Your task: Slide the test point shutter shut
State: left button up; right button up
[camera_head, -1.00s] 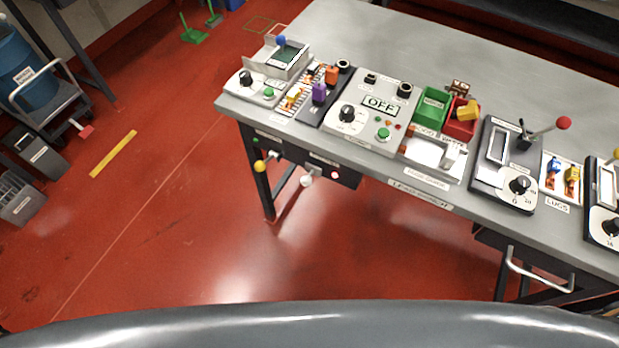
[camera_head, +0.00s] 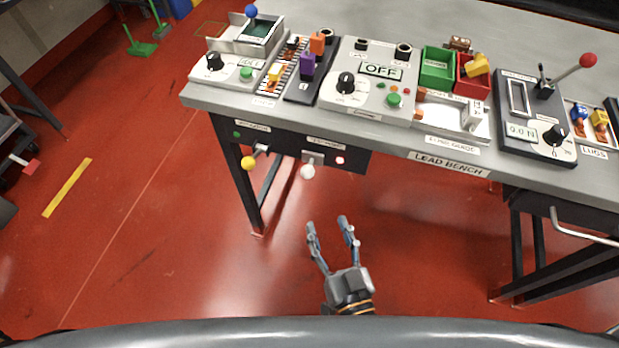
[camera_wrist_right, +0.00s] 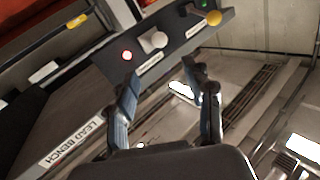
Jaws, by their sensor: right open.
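A dark panel (camera_head: 274,142) under the bench's front edge carries two sliding-type knobs, one yellow (camera_head: 248,162) and one white (camera_head: 308,172). Small labels sit above them, too small to read surely, so I cannot tell which is the test point shutter. A lit light (camera_head: 340,160) is right of the white knob and a green one (camera_head: 237,134) is left of the yellow knob. My right gripper (camera_head: 328,224) is open and empty, below and in front of the white knob, apart from it. The wrist view shows the white knob (camera_wrist_right: 153,41) beyond its open fingers (camera_wrist_right: 165,82). My left gripper is out of view.
The lead bench (camera_head: 400,135) holds several devices, a green bin (camera_head: 437,68) and a red bin (camera_head: 473,82) near its front edge. A bench leg (camera_head: 238,180) stands left of my gripper. The red floor in front of the panel is clear.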

aim_at(310, 177)
jog(key=p+x, duration=0.1)
jog(key=x, duration=1.2)
jog(key=shift+w, duration=0.25)
grip_shut()
